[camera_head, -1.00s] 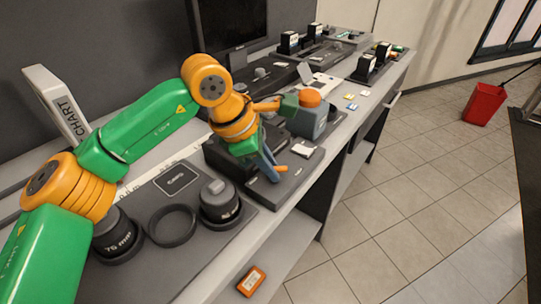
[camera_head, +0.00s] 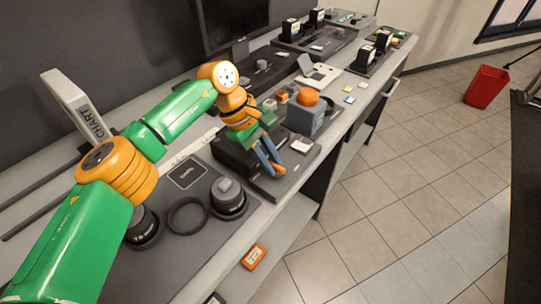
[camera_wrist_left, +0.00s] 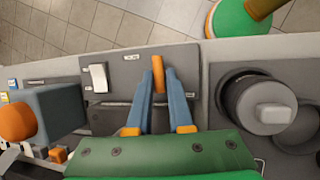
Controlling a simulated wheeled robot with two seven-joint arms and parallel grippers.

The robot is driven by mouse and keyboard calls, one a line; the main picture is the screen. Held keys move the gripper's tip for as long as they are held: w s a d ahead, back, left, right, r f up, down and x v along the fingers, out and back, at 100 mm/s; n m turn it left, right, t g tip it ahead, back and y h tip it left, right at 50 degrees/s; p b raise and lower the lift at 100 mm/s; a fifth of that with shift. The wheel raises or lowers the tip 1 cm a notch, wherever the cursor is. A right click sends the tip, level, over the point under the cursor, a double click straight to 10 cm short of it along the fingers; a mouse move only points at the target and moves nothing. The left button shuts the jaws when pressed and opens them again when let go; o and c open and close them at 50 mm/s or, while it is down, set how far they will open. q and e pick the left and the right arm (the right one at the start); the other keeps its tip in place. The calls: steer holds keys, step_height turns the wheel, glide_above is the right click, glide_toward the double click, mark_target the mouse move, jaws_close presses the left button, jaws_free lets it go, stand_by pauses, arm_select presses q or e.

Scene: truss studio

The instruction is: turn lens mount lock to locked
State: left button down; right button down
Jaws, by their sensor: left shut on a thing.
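The lens mount lock shows as a small orange lever (camera_wrist_left: 158,74) on a dark grey base plate (camera_wrist_left: 210,62) in the wrist view. My left gripper (camera_wrist_left: 158,82) has its two blue fingers on either side of this lever and is shut on it. In the head view the left gripper (camera_head: 270,162) reaches down to the base plate near the bench's front edge, with a bit of the orange lever (camera_head: 279,168) showing between the fingertips. The fingers and wrist hide much of the mount. My right gripper is not in view.
A white rocker-like piece (camera_wrist_left: 98,78) sits beside the lever. A grey block with an orange knob (camera_head: 306,97) stands close behind the gripper. Capped lenses (camera_head: 228,197) and an empty ring (camera_head: 187,216) lie nearer. An orange box (camera_head: 254,256) is on the lower shelf.

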arm_select(q)
steer(key=shift+f, duration=0.15)
stand_by(0.4)
steer(key=c, duration=0.8)
jaws_free()
steer(key=shift+c, duration=0.2)
steer(key=v, duration=0.7)
steer(key=shift+d, duration=0.1)
